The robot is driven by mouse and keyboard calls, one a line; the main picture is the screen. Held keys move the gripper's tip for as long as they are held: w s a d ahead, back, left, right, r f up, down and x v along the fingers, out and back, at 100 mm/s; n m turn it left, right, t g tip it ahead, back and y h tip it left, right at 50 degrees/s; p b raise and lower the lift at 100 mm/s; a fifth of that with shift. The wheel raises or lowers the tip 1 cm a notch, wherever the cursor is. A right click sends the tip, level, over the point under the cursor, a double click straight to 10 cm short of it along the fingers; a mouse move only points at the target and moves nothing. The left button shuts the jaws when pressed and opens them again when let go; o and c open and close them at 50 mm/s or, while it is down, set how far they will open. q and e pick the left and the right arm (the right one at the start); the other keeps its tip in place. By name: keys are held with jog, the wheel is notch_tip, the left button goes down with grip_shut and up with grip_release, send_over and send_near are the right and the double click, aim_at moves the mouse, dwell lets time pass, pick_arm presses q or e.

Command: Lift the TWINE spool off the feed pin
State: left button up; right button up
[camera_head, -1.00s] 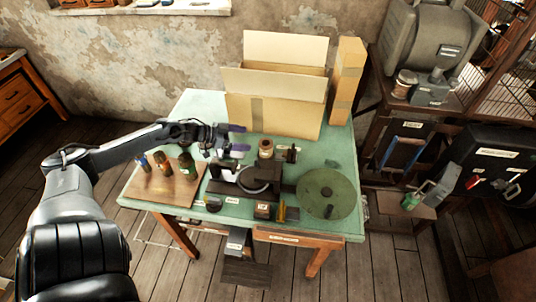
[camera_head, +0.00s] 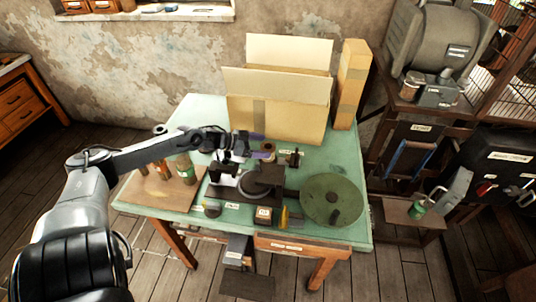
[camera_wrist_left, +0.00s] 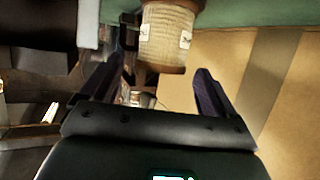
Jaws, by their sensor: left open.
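The spool (camera_head: 267,148), a tan wound body with a brown end, stands at the back of the press on the green table. I take it for the twine spool, but its label is not readable. In the left wrist view the spool (camera_wrist_left: 168,38) shows large, with small white label patches, between and just ahead of the purple fingertips. My left gripper (camera_head: 259,145) is open around the spool's near side, with a gap at each finger in the wrist view. The feed pin is hidden. My right gripper is not in view.
An open cardboard box (camera_head: 285,118) stands close behind the spool. A wooden board (camera_head: 150,195) with several bottles lies left. A small dark post (camera_head: 294,158) stands right of the spool.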

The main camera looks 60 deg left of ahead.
aim_at(272, 146)
pick_arm(q)
jog(key=b+x, duration=0.2)
jog(key=x, duration=0.1)
jog(key=shift+w, duration=0.1)
jog(key=shift+b+x, duration=0.45)
jog(key=shift+x, duration=0.5)
jog(key=c, duration=1.1)
jog(key=shift+r, duration=0.15)
